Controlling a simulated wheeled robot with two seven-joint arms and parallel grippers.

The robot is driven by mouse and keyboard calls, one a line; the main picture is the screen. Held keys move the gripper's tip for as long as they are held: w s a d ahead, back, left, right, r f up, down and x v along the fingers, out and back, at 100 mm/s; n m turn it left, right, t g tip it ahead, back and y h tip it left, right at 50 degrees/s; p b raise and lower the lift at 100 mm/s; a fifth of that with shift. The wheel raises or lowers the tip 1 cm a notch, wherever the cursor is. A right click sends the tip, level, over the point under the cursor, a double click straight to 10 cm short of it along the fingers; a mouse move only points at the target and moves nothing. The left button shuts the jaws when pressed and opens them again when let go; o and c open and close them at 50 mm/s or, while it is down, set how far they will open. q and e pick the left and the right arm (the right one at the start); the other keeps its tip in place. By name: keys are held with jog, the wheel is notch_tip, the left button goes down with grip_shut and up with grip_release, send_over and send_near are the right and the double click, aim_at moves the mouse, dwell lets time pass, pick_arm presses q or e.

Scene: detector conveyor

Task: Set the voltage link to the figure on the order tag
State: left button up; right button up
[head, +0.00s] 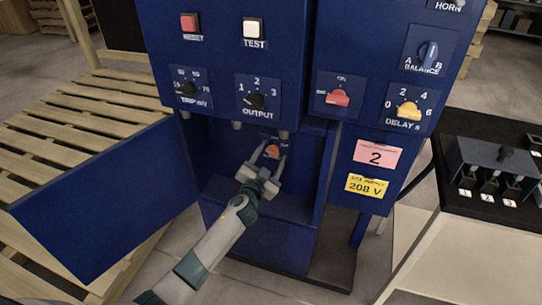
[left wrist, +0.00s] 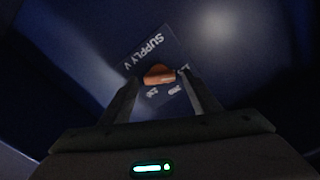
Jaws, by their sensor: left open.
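The orange voltage link knob (head: 272,151) sits inside the open lower compartment of the blue cabinet. In the left wrist view the knob (left wrist: 158,75) is on a dark plate (left wrist: 160,58) lettered "SUPPLY V", with small figures that are hard to read. My left gripper (head: 267,167) is in front of the knob, open, its fingers pointing at it. In the left wrist view the fingertips (left wrist: 160,84) lie on either side of the knob with gaps; contact does not show. A yellow tag (head: 366,187) reads "208 V". My right gripper is not in view.
The compartment's blue door (head: 100,205) stands open to the left. Above are the TRIP mV (head: 187,89) and OUTPUT (head: 255,100) dials. A switch box (head: 495,165) stands on the right-hand bench. Wooden pallets (head: 75,130) lie left.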

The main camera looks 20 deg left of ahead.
pick_arm(q)
jog(key=c, duration=1.1)
jog(key=shift+o, duration=0.2)
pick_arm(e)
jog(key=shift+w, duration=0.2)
